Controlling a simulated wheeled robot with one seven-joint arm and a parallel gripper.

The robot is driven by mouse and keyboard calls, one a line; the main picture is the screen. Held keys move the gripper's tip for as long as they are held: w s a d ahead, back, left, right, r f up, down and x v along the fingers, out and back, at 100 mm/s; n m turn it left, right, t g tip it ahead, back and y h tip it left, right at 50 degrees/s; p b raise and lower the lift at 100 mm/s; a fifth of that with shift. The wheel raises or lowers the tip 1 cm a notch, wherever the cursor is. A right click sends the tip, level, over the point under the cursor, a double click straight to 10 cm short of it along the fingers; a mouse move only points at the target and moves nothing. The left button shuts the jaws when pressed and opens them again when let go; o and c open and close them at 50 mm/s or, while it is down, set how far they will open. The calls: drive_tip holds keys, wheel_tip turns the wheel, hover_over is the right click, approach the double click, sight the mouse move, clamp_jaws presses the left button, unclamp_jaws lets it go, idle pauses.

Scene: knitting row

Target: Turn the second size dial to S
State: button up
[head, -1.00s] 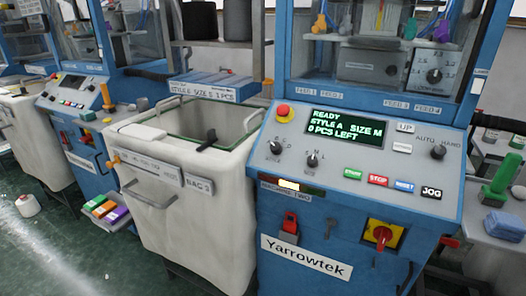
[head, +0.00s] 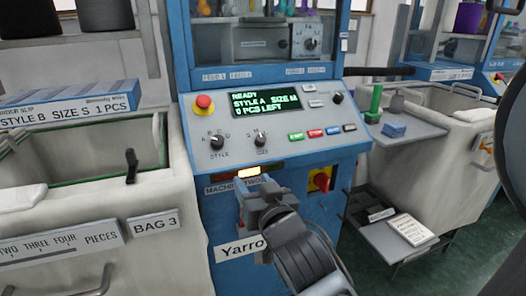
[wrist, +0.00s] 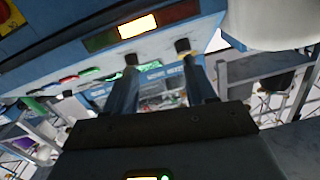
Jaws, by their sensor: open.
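The size dial (head: 261,139) is a small dark knob on the sloping grey panel of the blue machine labelled MACHINE TWO. The style dial (head: 216,142) is to its left. The display (head: 265,101) above reads READY, STYLE A, SIZE M, 0 PCS LEFT. My gripper (head: 257,186) is in front of the machine, below the size dial and apart from it, near the lit lamp strip. In the wrist view my gripper (wrist: 157,53) is open, with nothing between its two fingers. The size dial cannot be made out there.
A red stop button (head: 204,103) and several coloured push buttons share the panel. A red and yellow switch (head: 321,180) is on the machine front. A pale bin (head: 95,190) stands at left, and a grey side table (head: 413,143) at right.

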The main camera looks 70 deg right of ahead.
sight(261, 140)
drive_tip(key=w+d+r, duration=0.1)
drive_tip(key=d, duration=0.3)
drive_tip(key=w+d+r+m+g+h, duration=0.1)
drive_tip(key=d, duration=0.4)
drive_tip(key=w+d+m+g+h, duration=0.1)
drive_tip(key=d, duration=0.3)
drive_tip(key=shift+d+r, duration=0.35)
drive_tip(key=shift+r, duration=0.05)
clamp_jaws()
